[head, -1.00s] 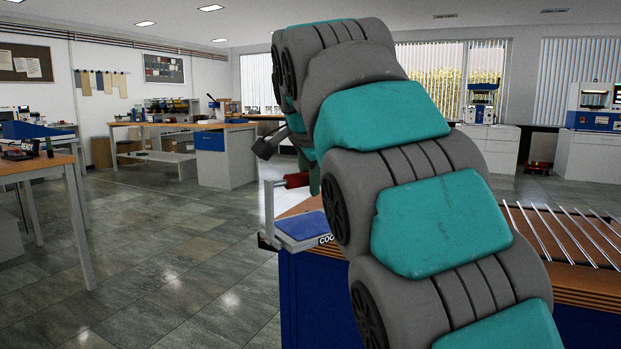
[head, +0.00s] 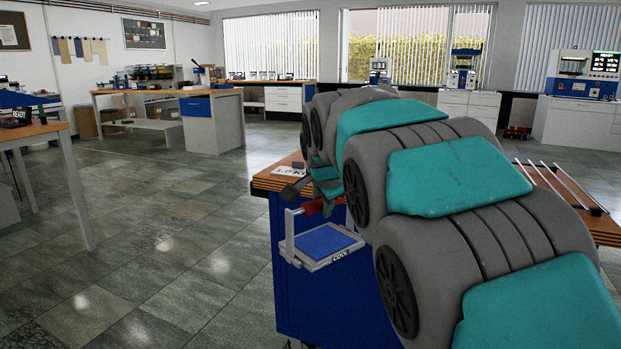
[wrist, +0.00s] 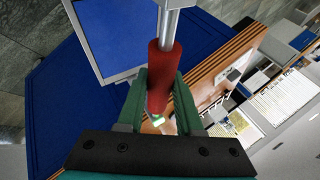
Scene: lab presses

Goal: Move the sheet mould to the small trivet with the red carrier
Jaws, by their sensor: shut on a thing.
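My gripper (head: 315,203) is shut on the red handle of the carrier (head: 313,206), which also shows between my green fingers in the wrist view (wrist: 163,75). A grey post and arm join the handle to a light grey frame (head: 288,235). A flat blue panel (head: 325,240) lies in this frame, and its front edge reads "COOL". I cannot tell whether the panel is the sheet mould or part of the carrier. Frame and panel look about level, held clear of the floor in front of a blue cabinet. I cannot make out the small trivet.
The wood-topped bench (head: 268,184) with the blue cabinet (head: 300,295) stands close by my gripper. A white card (head: 290,170) lies on its top. Metal rods (head: 545,182) are at its right. Another table (head: 35,130) stands at the left. Open tiled floor (head: 170,245) lies between.

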